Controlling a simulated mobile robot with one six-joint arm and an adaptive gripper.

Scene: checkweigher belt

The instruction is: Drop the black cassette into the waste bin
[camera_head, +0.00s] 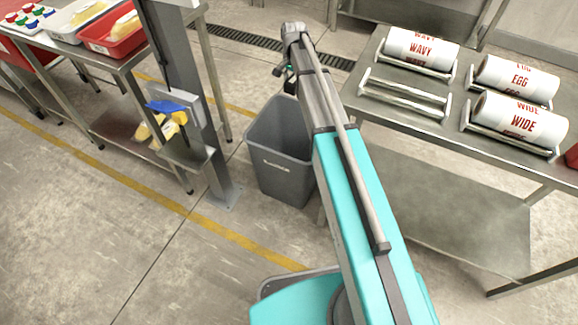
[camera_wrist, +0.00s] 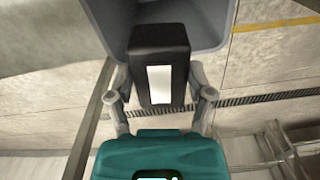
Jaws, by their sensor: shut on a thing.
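The black cassette (camera_wrist: 158,48), a dark block with a pale label, shows in the wrist view between the two fingers. My gripper (camera_wrist: 160,92) is shut on it. The grey waste bin (camera_head: 276,165) stands on the floor in the head view, left of my arm. Its wall also shows in the wrist view (camera_wrist: 103,22), behind the cassette. In the head view my gripper (camera_head: 289,76) is small and dark, up by the bin's far rim, and the cassette is hard to make out there. I cannot tell whether the cassette is fully over the bin's opening.
A steel table (camera_head: 378,112) at the right holds white rolls (camera_head: 522,118) on metal cradles, one cradle empty. At the left stand a grey post (camera_head: 188,110) and a steel table with a red tray (camera_head: 112,36). A floor drain (camera_head: 240,38) runs behind the bin.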

